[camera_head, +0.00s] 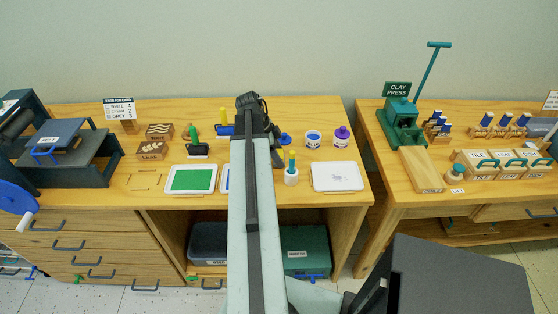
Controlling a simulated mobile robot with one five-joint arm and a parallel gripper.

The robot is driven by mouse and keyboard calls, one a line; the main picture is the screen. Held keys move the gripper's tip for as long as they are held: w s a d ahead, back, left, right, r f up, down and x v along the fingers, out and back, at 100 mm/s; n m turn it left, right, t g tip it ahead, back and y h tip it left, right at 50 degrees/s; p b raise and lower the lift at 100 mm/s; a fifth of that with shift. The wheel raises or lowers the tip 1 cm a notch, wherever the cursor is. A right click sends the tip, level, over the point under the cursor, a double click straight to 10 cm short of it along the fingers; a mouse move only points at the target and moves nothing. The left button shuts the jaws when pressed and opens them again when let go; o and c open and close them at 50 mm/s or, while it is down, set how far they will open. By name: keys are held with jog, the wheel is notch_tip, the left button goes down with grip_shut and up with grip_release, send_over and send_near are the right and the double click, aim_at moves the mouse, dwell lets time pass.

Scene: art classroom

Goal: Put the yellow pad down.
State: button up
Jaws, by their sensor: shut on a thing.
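My arm reaches forward over the middle of the left table, and my gripper (257,104) is at its far end, near the back of the table. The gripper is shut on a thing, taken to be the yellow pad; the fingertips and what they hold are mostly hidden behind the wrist. A yellow upright piece (223,116) with a blue lower part shows just left of the gripper. I cannot tell whether it touches the gripper or stands on the table.
The wooden table (334,110) holds a green ink tray (190,179), a white tray (337,177), a green-handled pad (194,134), a blue jar (313,139), a purple jar (342,136) and a white cup (291,176). A dark press (67,155) stands left. A second table with a clay press (402,122) stands right.

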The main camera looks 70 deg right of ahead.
jog(key=o, duration=0.9)
jog(key=shift+f, duration=0.1)
jog(key=o, duration=0.4)
jog(key=shift+r, duration=0.4)
jog(key=p+v, duration=1.1)
jog(key=shift+w+r, duration=0.2)
jog(key=shift+r, duration=0.15)
